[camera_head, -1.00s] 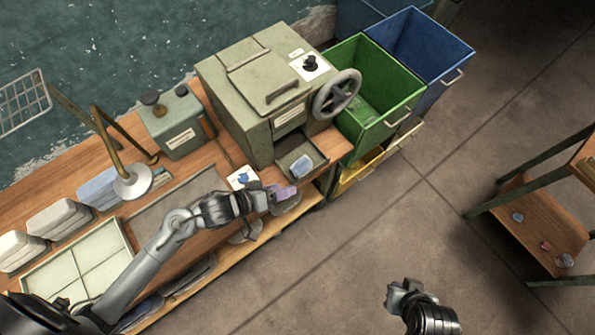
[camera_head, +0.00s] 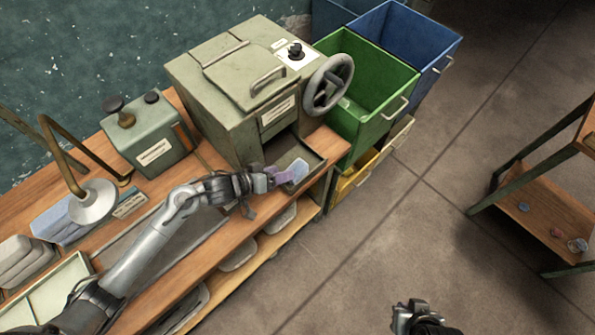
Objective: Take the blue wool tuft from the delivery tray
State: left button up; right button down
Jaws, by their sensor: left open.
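The blue wool tuft (camera_head: 298,169) is a pale blue block in the delivery tray (camera_head: 316,158), a dark shallow tray at the foot of the green-grey machine. My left gripper (camera_head: 283,175) is open, with its lavender-looking fingertips right at the tuft's left side. They overlap its near edge in the picture; I cannot tell whether they touch it. The gripper hides part of the tray's left side. My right gripper (camera_head: 410,316) is at the bottom edge, over the floor and far from the tray; its fingers are too unclear to read.
The machine (camera_head: 215,98) with its handwheel (camera_head: 328,84) stands just behind the tray. A green bin (camera_head: 375,98) and a blue bin (camera_head: 430,48) are to the right. A lamp (camera_head: 93,203) stands on the bench at left. Open floor lies right of the bench.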

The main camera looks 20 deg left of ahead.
aim_at(297, 171)
pick_arm(q)
jog(key=shift+b+x, duration=0.5)
jog(key=shift+x, duration=2.3)
jog(key=shift+a, duration=0.1)
jog(key=c, duration=0.7)
